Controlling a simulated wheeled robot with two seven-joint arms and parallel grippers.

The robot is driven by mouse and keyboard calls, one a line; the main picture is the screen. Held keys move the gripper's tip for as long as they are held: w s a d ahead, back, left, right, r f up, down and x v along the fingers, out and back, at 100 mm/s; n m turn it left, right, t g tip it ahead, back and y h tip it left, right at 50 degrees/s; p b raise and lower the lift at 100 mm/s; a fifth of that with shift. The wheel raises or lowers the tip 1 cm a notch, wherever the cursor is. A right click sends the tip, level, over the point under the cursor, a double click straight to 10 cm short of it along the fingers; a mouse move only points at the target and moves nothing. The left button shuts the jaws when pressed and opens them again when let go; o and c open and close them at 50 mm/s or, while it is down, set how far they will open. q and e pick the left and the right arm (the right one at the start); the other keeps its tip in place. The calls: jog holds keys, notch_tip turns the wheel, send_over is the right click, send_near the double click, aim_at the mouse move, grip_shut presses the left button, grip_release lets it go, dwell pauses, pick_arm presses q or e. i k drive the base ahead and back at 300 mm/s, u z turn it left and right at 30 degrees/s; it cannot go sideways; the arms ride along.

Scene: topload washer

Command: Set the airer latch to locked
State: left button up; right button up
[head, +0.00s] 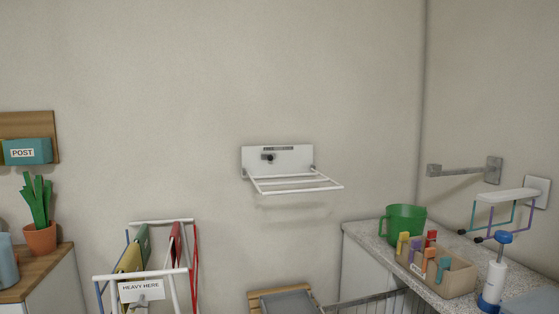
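The airer (296,185) is a white wire rack that sticks out from a white wall plate (293,160) in the middle of the head view. Its frame is folded down, out from the wall and close to level. A small dark latch knob (268,157) sits on the left part of the plate, below a dark label strip that is too small to read. I cannot tell the latch's setting from here. Neither of my grippers is in view.
A counter (370,240) at the right holds a green mug (404,221), a box of pegs (450,278) and a blue-and-white bottle (492,285). A rack labelled HEAVY HERE (141,289) stands lower left. A potted plant (40,236) stands at far left. The wall around the airer is clear.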

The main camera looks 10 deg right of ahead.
aim_at(270, 157)
jog(key=z, duration=0.9)
jog(key=i, duration=0.5)
jog(key=u, duration=0.05)
